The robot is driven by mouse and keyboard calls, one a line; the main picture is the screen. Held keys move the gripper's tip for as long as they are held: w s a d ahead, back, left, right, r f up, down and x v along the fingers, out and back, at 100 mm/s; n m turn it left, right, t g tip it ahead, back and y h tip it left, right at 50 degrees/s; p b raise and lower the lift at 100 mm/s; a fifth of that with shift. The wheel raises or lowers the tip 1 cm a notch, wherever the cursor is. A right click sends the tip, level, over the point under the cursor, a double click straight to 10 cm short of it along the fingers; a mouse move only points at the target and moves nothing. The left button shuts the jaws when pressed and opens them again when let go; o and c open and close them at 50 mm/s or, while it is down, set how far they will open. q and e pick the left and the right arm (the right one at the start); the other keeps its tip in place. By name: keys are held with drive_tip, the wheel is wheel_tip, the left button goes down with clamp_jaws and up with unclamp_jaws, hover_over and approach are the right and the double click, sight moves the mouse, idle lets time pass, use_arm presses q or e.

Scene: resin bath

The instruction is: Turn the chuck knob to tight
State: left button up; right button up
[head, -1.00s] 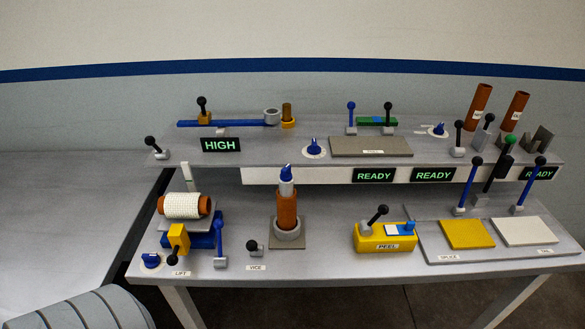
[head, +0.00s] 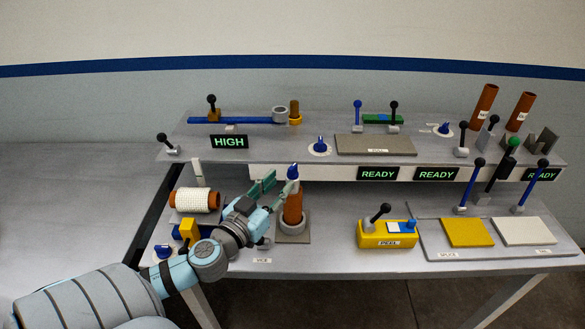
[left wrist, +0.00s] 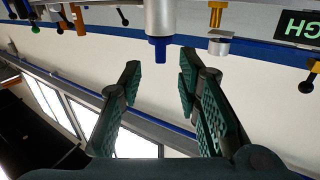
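A blue knob (head: 293,171) with a pointed top sits on a silver collar on top of an upright orange cylinder (head: 293,208), which stands in a grey round holder (head: 291,224) near the VICE label. I take this as the chuck knob; no tight mark is readable. My left gripper (head: 275,188) is open beside the knob, its fingers reaching towards it. In the left wrist view the blue knob (left wrist: 160,50) hangs upside down from the silver collar (left wrist: 159,18). It lines up with the gap between the open fingers (left wrist: 160,78), apparently just beyond their tips. My right gripper does not show.
Other blue knobs are on the upper shelf (head: 320,144) and at the bench's front left (head: 163,251). A white-wrapped roll (head: 196,200) and a yellow block (head: 189,232) stand left of my arm. A yellow PEEL box (head: 387,234) stands to the right.

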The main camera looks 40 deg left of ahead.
sight(289, 171)
use_arm(q)
drive_tip(key=w, duration=0.2)
drive_tip(key=w+p, duration=0.1)
drive_tip(key=w, duration=0.1)
drive_tip(key=w+a+p, duration=0.1)
drive_tip(key=w, duration=0.1)
drive_tip(key=shift+r, duration=0.25)
drive_tip(key=shift+w+f, duration=0.15)
drive_tip(key=shift+w, duration=0.5)
drive_tip(key=shift+f, duration=0.1)
clamp_jaws()
